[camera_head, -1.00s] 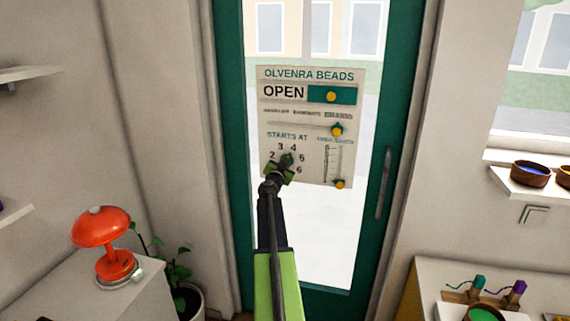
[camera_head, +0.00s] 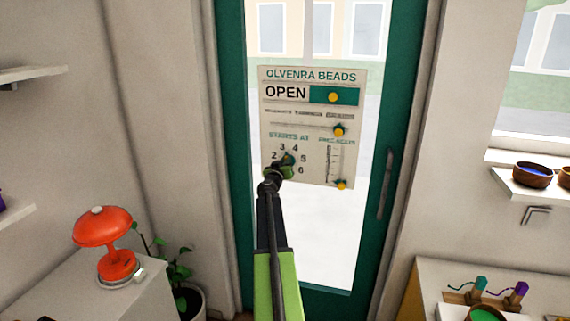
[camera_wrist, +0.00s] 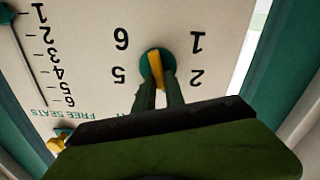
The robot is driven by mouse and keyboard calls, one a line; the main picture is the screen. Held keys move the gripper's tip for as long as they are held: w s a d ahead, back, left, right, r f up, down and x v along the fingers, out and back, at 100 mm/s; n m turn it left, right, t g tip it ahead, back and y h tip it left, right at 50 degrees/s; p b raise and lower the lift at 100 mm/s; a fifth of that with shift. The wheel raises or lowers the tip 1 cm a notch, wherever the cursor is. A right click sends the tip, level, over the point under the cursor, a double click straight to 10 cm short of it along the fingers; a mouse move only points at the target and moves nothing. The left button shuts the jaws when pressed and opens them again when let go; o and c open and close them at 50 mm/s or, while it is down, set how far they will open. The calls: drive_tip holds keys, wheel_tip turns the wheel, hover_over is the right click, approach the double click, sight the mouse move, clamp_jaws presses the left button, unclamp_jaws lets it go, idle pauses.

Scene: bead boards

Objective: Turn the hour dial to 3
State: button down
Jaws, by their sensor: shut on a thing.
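The hour dial (camera_wrist: 146,68) is a round teal knob with a yellow bar across it, under "STARTS AT" on a pale sign (camera_head: 350,112) on the glass door. My gripper (camera_wrist: 160,90) is shut on the dial's yellow bar (camera_wrist: 155,62), with one dark green finger on each side. In the wrist view the numbers are upside down; 6, 5, 1 and 2 show, while 3 and 4 are hidden behind my gripper. The bar stands nearly upright there, slightly tilted. I cannot tell which end is the pointer. In the head view my gripper largely covers the dial.
The sign also has an OPEN slider (camera_head: 333,97), a horizontal slider (camera_head: 340,131) and a vertical FREE SEATS slider (camera_head: 341,184). The door handle (camera_head: 385,185) is to the right. A red lamp (camera_head: 104,245) stands at left, and bowls (camera_head: 532,176) sit on a right shelf.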

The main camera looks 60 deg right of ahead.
drive_tip(key=shift+n, duration=0.8)
drive_tip(key=c, duration=1.4)
unclamp_jaws()
drive_tip(key=shift+w, duration=0.1)
drive_tip(key=v, duration=1.7)
drive_tip(key=shift+a, duration=0.15)
